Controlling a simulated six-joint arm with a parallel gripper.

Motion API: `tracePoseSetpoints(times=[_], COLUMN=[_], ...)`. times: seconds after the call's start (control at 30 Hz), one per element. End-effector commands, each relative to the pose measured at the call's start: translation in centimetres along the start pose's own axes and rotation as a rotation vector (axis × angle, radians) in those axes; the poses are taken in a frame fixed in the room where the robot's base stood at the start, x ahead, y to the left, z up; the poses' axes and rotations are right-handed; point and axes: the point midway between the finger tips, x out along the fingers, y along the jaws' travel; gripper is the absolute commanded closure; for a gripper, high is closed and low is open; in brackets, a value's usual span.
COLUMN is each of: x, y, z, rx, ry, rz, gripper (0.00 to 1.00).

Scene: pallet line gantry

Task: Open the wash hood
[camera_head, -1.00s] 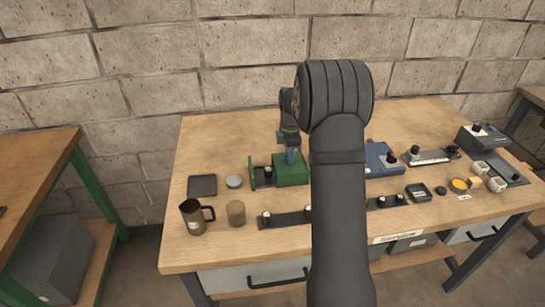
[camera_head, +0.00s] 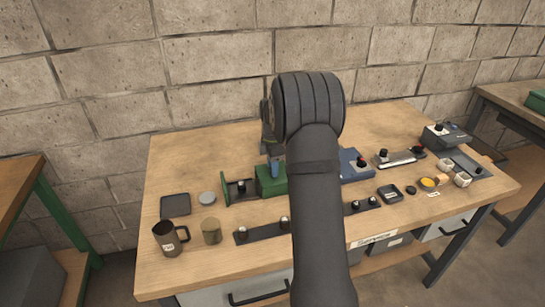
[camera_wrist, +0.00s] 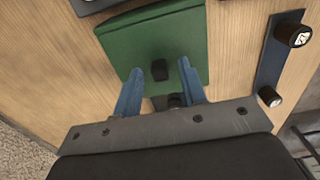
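A green box-like unit (camera_head: 270,181) stands on the bench, partly hidden behind my arm; I take it to be the wash hood. My gripper (camera_head: 274,166) is over it, with a blue finger showing close to its top. In the wrist view, a flat green surface (camera_wrist: 182,42) with a black knob (camera_wrist: 159,70) fills the upper middle. My gripper's two blue fingers (camera_wrist: 160,66) are spread apart, one on each side of the knob. A gap shows between fingers and knob, so I see no grip. Whether the fingertips touch the green surface cannot be told.
An upright green panel (camera_head: 225,188) and a small knob (camera_head: 241,187) stand left of the green unit. A dark strip with knobs (camera_head: 257,231) lies in front. A mug (camera_head: 170,238), a tan cylinder (camera_head: 211,231) and a dark tray (camera_head: 175,205) are left. A blue unit (camera_head: 350,165) is right.

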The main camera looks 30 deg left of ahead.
Motion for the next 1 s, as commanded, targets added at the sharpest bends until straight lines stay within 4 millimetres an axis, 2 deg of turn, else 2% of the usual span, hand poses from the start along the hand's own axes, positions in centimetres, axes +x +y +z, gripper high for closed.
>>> tracePoseSetpoints(times=[0.17,0.5,0.7,0.83,1.0], x=[-2.3,-10.5,-14.7,-16.3,-17.2], y=[0.1,0.1,0.1,0.0,0.0], z=[0.0,0.0,0.0,0.0,0.0], rx=[0.000,0.000,0.000,0.000,0.000], ry=[-0.001,-0.001,-0.001,0.000,0.000], rz=[0.005,0.005,0.004,0.002,0.001], gripper=[0.62,0.62,0.62,0.62,0.62])
